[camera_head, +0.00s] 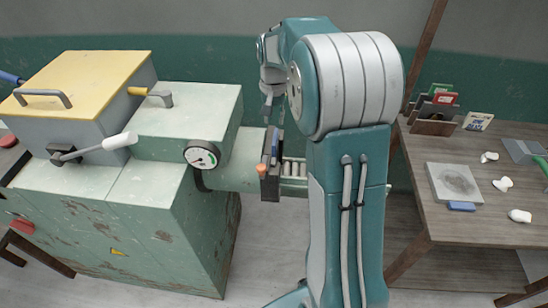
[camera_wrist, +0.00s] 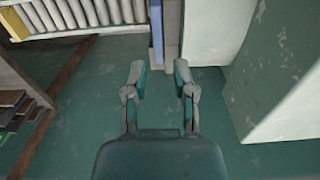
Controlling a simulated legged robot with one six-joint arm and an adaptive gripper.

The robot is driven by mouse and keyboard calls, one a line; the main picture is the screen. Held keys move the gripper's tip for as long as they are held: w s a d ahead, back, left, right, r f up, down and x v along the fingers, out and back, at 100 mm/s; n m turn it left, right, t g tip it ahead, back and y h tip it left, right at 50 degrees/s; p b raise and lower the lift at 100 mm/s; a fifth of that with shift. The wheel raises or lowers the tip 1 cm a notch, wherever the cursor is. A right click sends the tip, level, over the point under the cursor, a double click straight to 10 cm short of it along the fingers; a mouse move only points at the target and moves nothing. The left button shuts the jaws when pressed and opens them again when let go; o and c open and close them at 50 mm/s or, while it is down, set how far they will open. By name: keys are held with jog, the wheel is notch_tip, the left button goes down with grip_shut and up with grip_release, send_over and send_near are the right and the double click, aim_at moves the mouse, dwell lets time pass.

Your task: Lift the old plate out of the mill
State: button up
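The mill (camera_head: 150,215) is a worn green machine at left in the head view, with a round gauge and a barrel pointing right. At the barrel's end stands a dark upright holder (camera_head: 268,180) with an orange knob. In the wrist view, a thin blue strip (camera_wrist: 157,30) lies ahead of my gripper beside a pale block; it may be the edge of the old plate. The plate's face is hidden. My gripper (camera_wrist: 160,73) is open and empty, its fingers apart and short of the strip. In the head view, my arm partly hides it.
A roller track (camera_wrist: 85,15) runs from the barrel's end. A wooden bench (camera_head: 410,155) at right holds a grey plate (camera_head: 455,182) with a blue tab, white lumps and a rack of small boards. The mill's pale body (camera_wrist: 215,35) stands close to the right finger.

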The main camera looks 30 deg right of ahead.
aim_at(275, 136)
jog(key=f, duration=0.8)
jog(key=shift+d, duration=0.2)
jog(key=shift+r, duration=0.1)
grip_shut()
